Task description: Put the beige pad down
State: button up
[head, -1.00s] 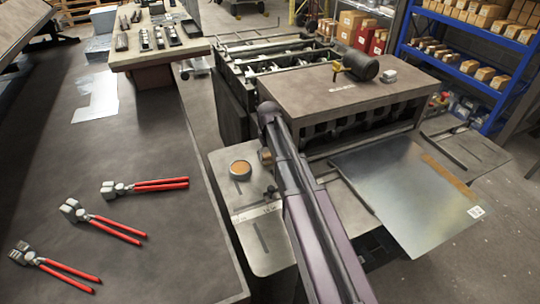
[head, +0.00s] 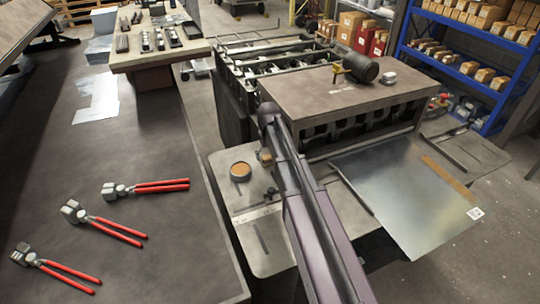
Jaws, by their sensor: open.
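A small tan-beige piece (head: 264,157), which looks like the beige pad, shows at the left edge of my arm, over the machine's front table (head: 225,190). Most of it is hidden behind the arm, and I cannot tell whether it rests on a surface. Small dark parts of my gripper (head: 271,190) show just below it, beside my arm. The jaws are open, but the fingertips are mostly hidden. A round dish (head: 240,171) with a tan top stands on the table to the left of the gripper.
A metal sheet (head: 400,195) lies on the right of the machine. Several red-handled pliers (head: 105,225) lie on the dark bench at left. The front table's lower left part is clear.

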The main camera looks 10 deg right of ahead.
aim_at(269, 156)
notch_tip(269, 156, up, 12)
jog(key=p, duration=1.1)
jog(key=shift+f, duration=0.25)
jog(key=s+m, duration=0.2)
jog(key=s, duration=2)
jog(key=shift+d, duration=0.25)
jog(key=shift+f, duration=0.1)
notch_tip(269, 156, down, 2)
jog(key=shift+f+b, duration=0.15)
jog(key=shift+b, duration=1.05)
